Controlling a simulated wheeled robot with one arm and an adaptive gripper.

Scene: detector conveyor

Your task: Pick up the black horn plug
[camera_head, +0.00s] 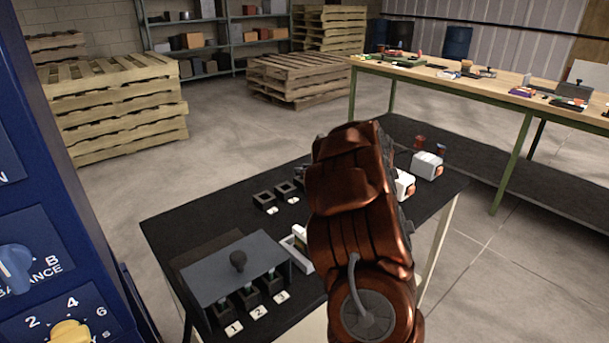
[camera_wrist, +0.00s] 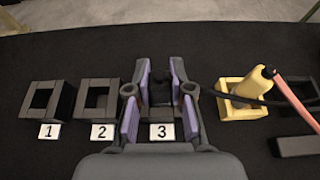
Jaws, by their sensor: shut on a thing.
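A black plug (camera_wrist: 160,92) stands at the socket labelled 3 in the wrist view; this looks like the horn plug. My gripper (camera_wrist: 160,76) is shut on it, one purple-padded finger on each side. The fingers and palm cover most of socket 3, so I cannot tell whether the plug is still seated in it. The label 3 (camera_wrist: 162,132) shows below the plug. In the head view my arm hides the gripper, the plug and the third socket.
Empty socket 1 (camera_wrist: 46,100) and socket 2 (camera_wrist: 98,100) are left of the gripper. A yellow holder (camera_wrist: 238,108) with a yellow part and a black cable is close on the right.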

